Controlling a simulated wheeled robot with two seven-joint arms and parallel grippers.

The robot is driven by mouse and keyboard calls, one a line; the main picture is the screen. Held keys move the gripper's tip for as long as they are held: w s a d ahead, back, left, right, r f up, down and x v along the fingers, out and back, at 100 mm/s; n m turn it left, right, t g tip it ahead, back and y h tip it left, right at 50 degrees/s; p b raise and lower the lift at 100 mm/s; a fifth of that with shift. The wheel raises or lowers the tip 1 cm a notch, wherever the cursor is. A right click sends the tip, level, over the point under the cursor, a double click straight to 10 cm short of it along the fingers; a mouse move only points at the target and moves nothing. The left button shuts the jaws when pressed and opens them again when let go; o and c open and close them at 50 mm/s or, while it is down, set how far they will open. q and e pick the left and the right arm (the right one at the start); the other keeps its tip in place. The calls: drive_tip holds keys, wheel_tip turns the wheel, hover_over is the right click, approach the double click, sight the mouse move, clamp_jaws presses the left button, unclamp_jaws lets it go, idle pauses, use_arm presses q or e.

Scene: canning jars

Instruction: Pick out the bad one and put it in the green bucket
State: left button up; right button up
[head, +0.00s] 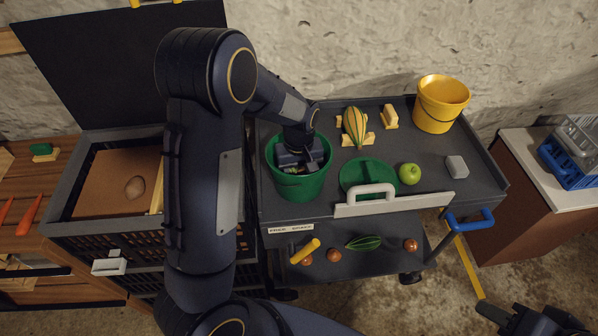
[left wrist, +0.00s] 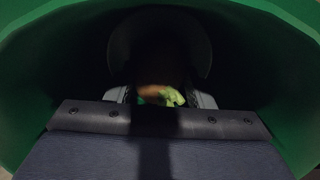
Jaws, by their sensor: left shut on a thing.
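The green bucket (head: 297,187) stands on the left part of the grey cart. My left gripper (head: 300,166) reaches down into its mouth from above. In the left wrist view the dark green bucket wall (left wrist: 290,40) surrounds the gripper (left wrist: 160,100). The gripper is shut on a small yellow-green thing (left wrist: 172,97) with a brownish part beside it. The thing is mostly in shadow, so I cannot tell what it is. My right gripper (head: 528,320) is at the bottom right corner, away from the cart, and its jaws are unclear.
The cart top also holds a green lid (head: 356,170), a green apple (head: 410,174), a striped gourd (head: 356,124), a yellow bucket (head: 437,112) and a grey block (head: 457,167). A crate with a raised lid holds a brown potato (head: 135,187). Several vegetables lie on the lower shelf (head: 330,265).

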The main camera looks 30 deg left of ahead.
sight(299, 172)
use_arm(q)
drive_tip(key=shift+f, duration=0.25)
idle(0.5)
drive_tip(key=o, duration=0.7)
drive_tip(key=shift+o, duration=0.2)
drive_tip(key=shift+r, duration=0.1)
wheel_tip(299, 172, up, 8)
drive_tip(key=shift+f, duration=0.15)
